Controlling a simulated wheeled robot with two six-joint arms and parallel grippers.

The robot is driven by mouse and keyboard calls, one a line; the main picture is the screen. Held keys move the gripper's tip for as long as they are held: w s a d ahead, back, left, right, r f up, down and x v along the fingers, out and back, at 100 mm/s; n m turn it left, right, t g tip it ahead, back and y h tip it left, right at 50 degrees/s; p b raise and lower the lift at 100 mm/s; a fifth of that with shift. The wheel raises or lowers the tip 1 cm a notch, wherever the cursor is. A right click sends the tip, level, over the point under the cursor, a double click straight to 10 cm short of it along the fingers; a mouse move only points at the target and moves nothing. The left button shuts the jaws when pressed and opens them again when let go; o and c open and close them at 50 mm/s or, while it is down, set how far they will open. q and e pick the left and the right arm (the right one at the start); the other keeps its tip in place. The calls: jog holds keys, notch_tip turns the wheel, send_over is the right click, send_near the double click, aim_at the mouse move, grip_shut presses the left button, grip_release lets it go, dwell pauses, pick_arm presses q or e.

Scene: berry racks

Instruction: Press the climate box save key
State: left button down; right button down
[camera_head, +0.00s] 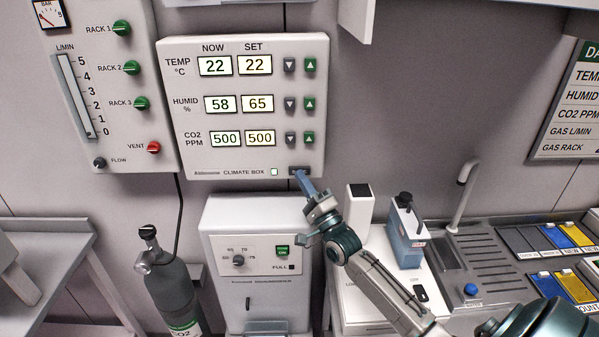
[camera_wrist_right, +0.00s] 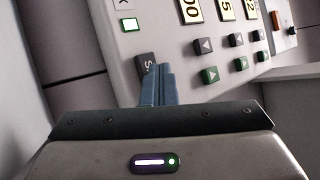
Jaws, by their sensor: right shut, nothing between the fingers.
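The climate box (camera_head: 240,60) is a pale panel on the wall with NOW and SET readouts: temperature 22 and 22, humidity 58 and 65, CO2 500 and 500. Its dark save key (camera_head: 299,169) is at the lower right corner, partly covered by my fingertips. My right gripper (camera_head: 303,180) is shut and empty, with its blue-grey fingertips at the key. In the right wrist view the key (camera_wrist_right: 146,62) shows beside the shut fingertips (camera_wrist_right: 161,68); I cannot tell whether they touch it. My left gripper is not in view.
A green-lit indicator (camera_head: 274,172) sits left of the key. Up and down buttons (camera_head: 309,138) are above it. A white machine (camera_head: 255,215) stands below the box, with a gas cylinder (camera_head: 170,280) to its left. A blue bottle (camera_head: 405,235) stands at the right.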

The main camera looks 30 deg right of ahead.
jog(key=shift+s+a, duration=0.35)
jog(key=shift+s, duration=0.25)
jog(key=shift+p, duration=0.3)
jog(key=s+a, duration=0.1)
jog(key=s+p, duration=0.1)
jog(key=s, duration=0.1)
jog(key=s+a, duration=0.1)
jog(key=shift+s+a+p, duration=0.15)
jog(key=shift+a+p, duration=0.15)
jog(key=shift+p, duration=0.05)
